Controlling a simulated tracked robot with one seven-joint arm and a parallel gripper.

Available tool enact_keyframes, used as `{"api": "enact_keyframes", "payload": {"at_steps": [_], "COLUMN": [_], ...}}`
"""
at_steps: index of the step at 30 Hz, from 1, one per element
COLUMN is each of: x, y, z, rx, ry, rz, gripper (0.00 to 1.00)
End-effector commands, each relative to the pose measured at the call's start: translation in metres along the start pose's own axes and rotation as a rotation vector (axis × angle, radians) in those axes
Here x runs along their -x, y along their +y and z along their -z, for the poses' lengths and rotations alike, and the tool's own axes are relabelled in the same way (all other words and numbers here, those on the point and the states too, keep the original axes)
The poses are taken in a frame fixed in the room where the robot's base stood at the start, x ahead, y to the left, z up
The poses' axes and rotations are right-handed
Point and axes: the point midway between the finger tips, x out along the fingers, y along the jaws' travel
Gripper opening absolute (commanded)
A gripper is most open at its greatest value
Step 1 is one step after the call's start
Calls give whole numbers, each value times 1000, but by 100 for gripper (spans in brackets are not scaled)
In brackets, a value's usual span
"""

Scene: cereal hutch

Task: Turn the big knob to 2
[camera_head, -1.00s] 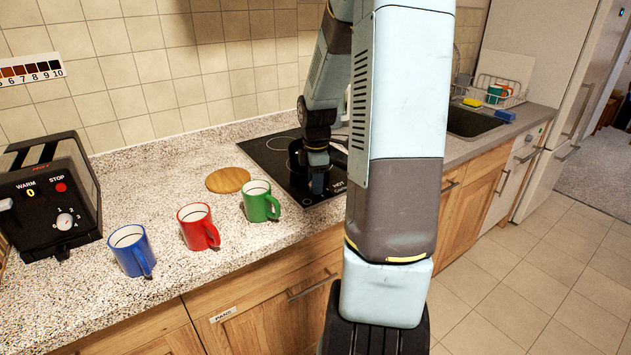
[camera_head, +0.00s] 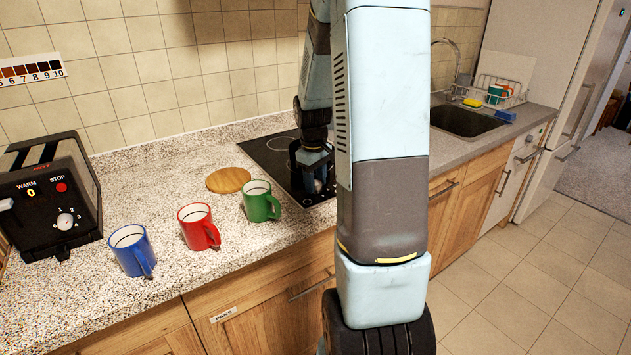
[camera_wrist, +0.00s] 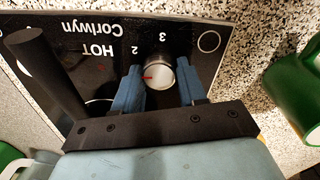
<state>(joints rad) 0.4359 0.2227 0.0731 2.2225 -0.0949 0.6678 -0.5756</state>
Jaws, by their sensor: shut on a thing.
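The big silver knob (camera_wrist: 159,73) sits on the black hob panel in the wrist view. My gripper (camera_wrist: 158,88) is shut on it, with one blue finger at each side. The knob's red mark points to the left of the picture. The printed 2 (camera_wrist: 135,50) is up and left of the knob and the 3 (camera_wrist: 162,37) is above it. The left finger covers part of the panel beside the knob. In the head view my gripper (camera_head: 319,180) is low at the front of the hob (camera_head: 275,153), and the knob is hidden there.
A green mug (camera_head: 260,202), a red mug (camera_head: 198,228) and a blue mug (camera_head: 131,251) stand left of the hob. A toaster (camera_head: 55,195) with its own small dial is at far left. A round wooden board (camera_head: 228,180) lies behind the green mug.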

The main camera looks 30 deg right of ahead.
Motion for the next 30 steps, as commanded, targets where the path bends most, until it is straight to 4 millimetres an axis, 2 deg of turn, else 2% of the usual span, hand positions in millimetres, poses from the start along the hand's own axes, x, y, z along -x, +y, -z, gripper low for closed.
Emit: {"api": "enact_keyframes", "payload": {"at_steps": [15, 30], "x": [2, 2], "y": [2, 3], "z": [3, 2], "rx": [-424, -574], "ry": [-16, -23], "rz": [-4, -3], "gripper": [11, 11]}}
